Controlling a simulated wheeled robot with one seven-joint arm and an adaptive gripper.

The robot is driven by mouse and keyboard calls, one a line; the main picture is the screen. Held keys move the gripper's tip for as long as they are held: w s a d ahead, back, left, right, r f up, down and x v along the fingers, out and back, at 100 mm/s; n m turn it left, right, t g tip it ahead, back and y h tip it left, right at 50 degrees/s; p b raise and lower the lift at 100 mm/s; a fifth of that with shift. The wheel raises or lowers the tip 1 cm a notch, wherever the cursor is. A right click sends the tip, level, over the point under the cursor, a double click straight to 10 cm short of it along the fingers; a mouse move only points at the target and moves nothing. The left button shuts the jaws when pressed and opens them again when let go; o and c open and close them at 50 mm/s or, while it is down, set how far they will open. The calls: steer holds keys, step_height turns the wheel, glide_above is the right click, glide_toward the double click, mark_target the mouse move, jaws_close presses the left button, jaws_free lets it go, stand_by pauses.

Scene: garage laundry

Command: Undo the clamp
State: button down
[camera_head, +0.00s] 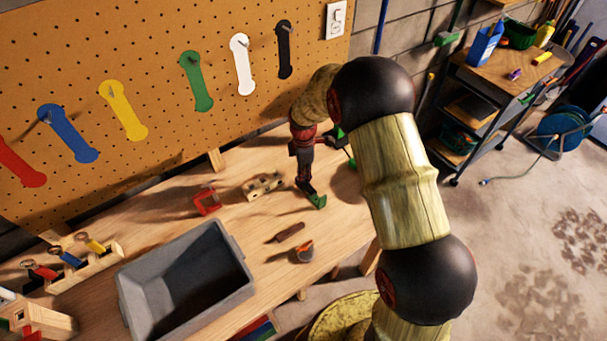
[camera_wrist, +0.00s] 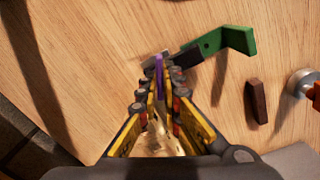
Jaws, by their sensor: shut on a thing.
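The clamp has a green L-shaped jaw (camera_head: 318,200) and lies on the workbench below my gripper in the head view. My gripper (camera_head: 302,186) points down at the clamp. In the wrist view its fingertips (camera_wrist: 160,82) are closed around a thin purple part (camera_wrist: 159,68), apparently the clamp's lever. The fingers hide how this part joins the bar.
A grey bin (camera_head: 243,293), red frame (camera_head: 207,201) and wooden holed block (camera_head: 263,186) stand on the workbench (camera_head: 165,225). A brown block (camera_head: 290,232) and an orange-and-grey piece (camera_head: 304,252) lie nearer the front edge. A pegboard (camera_head: 140,60) rises behind.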

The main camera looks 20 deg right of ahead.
steer(key=shift+s+f, duration=0.25)
steer(key=shift+f, duration=0.1)
steer(key=c, duration=2)
jaws_free()
steer(key=shift+f, duration=0.1)
steer(key=shift+w+r, duration=0.15)
steer(key=shift+r, duration=0.15)
step_height(320, 180, up, 12)
steer(key=shift+w+f, duration=0.1)
